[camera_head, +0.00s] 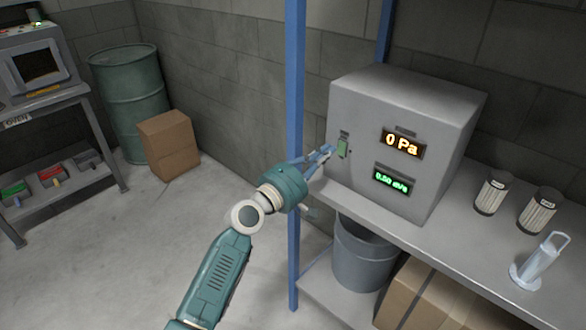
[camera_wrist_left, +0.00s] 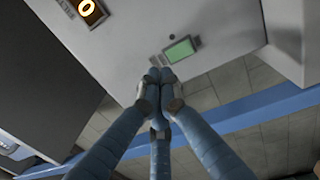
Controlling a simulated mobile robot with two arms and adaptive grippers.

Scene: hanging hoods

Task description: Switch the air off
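A grey control box (camera_head: 385,115) stands on the shelf. Its front has an orange display (camera_head: 403,144) reading "0 Pa" and a green display (camera_head: 393,181) reading about 0.00. A switch with a green face (camera_head: 343,147) sits on the box's front, left of the displays; it also shows in the left wrist view (camera_wrist_left: 180,50). My left gripper (camera_head: 327,151) is close beside the switch, at its lower left. In the left wrist view the fingertips (camera_wrist_left: 160,74) are together with nothing between them, just short of the switch; contact cannot be told. My right gripper is not in view.
A blue post (camera_head: 294,80) stands close by my left wrist. Two canisters (camera_head: 493,193) (camera_head: 538,210) and a clear cylinder (camera_head: 540,262) stand on the shelf at right. A bucket (camera_head: 362,255) and cardboard box (camera_head: 425,300) are below.

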